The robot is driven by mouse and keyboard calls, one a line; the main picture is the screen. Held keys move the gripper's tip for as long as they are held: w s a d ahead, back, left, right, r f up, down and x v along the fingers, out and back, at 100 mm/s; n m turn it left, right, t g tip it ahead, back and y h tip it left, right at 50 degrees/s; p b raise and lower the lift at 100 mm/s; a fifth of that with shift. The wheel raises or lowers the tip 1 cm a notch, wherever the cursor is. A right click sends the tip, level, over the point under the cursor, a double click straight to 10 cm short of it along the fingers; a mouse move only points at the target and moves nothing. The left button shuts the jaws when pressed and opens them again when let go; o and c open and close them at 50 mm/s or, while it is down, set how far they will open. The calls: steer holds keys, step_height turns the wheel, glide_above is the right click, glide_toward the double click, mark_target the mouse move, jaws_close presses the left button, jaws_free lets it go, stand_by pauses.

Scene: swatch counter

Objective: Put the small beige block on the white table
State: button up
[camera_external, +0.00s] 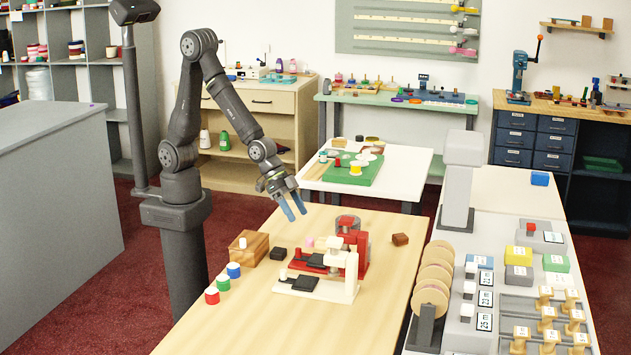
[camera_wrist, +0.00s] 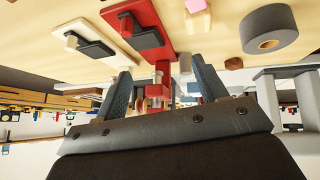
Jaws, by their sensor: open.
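My gripper (camera_external: 296,213) is open and empty, raised above the far part of the wooden table. In the wrist view its two blue fingers (camera_wrist: 160,72) stand apart, with a red stand partly between them in the picture. A small pale cream block (camera_wrist: 195,5), which may be the beige block, shows at the top edge of the wrist view, apart from the fingers. In the external view a small pale pinkish piece (camera_external: 308,242) lies beside the red stand; I cannot tell if it is the same. The white table (camera_external: 408,170) stands behind the wooden table.
Red and white stands (camera_external: 330,285) with black plates and a grey cylinder (camera_wrist: 268,30) crowd the table's middle. A wooden box (camera_external: 248,250) and coloured cylinders are left. A brown block (camera_external: 400,239) lies right. A green board (camera_external: 352,172) covers part of the white table.

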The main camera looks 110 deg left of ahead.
steer(key=a+r+g+y, duration=0.2)
steer(key=a+r, duration=0.3)
glide_above(322, 240)
steer(key=s, duration=0.2)
steer(key=shift+n, duration=0.4)
steer(key=f, duration=1)
steer(key=shift+w+a+f, duration=0.1)
steer(key=shift+a+f, duration=0.25)
steer(key=shift+a, duration=0.05)
steer(key=x, duration=0.4)
steer(key=shift+s+d+f, duration=0.25)
steer(key=shift+d+f, duration=0.05)
steer(key=shift+d, duration=0.05)
steer(key=shift+w+f, duration=0.2)
steer(key=shift+f, duration=0.25)
steer(key=shift+c, duration=0.3)
steer(key=c, duration=1.1)
